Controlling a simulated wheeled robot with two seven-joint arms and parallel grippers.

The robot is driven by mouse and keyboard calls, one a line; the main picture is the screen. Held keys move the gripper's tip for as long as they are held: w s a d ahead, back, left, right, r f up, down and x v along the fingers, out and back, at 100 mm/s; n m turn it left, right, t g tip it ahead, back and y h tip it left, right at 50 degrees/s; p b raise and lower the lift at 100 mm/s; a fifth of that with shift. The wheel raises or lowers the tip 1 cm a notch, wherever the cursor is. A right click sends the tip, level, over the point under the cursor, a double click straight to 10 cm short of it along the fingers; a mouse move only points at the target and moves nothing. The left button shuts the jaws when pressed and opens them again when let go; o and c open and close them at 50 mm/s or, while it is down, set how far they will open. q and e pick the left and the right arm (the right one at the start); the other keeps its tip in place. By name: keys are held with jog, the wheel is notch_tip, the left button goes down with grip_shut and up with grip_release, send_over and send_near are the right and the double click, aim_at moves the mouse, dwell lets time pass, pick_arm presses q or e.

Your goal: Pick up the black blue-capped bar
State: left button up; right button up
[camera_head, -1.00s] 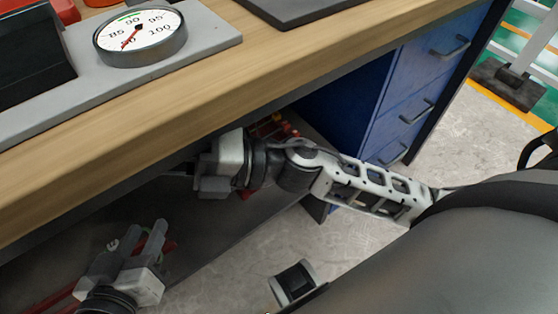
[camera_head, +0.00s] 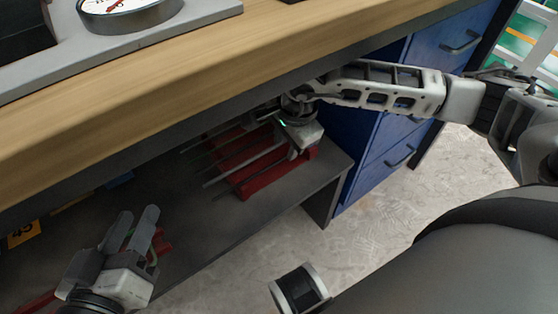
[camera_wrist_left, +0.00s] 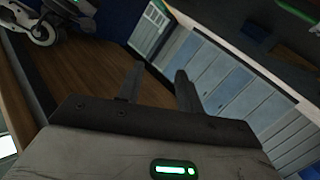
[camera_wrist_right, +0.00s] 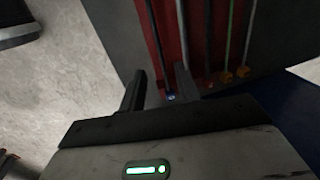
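The black bar with a blue cap (camera_wrist_right: 158,45) lies in a red rack (camera_wrist_right: 170,15) in the right wrist view. Its blue end is close to my right gripper (camera_wrist_right: 160,70), whose fingers are apart on either side of the bar in the picture; I cannot tell how far above it they are. In the head view several thin bars lie across red racks (camera_head: 262,172) on the shelf under the bench, and my right gripper is beside them, its fingertips hard to make out. My left gripper (camera_head: 136,213) is open and empty at the lower left.
Other bars with orange (camera_wrist_right: 243,71) and reddish ends lie beside the blue-capped one. The wooden benchtop (camera_head: 200,75) overhangs the dark shelf (camera_head: 215,225). A blue drawer cabinet (camera_head: 385,165) stands at the right. The shelf between my grippers is mostly clear.

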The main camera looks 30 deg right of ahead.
aim_at(280, 160)
jog(key=f, duration=0.1)
jog(key=f+b, duration=0.1)
jog(key=f, duration=0.2)
jog(key=shift+w+a+b, duration=0.35)
jog(key=shift+w+a, duration=0.05)
jog(key=shift+w+f, duration=0.1)
jog(key=shift+f, duration=0.3)
grip_shut()
pick_arm(q)
jog(key=shift+w+d+r+n+t+h, duration=0.1)
jog(key=shift+d+r+n+t+h, duration=0.2)
jog(key=shift+r+n+h, duration=0.1)
jog(key=shift+f, duration=0.1)
pick_arm(e)
jog(key=shift+r, duration=0.1)
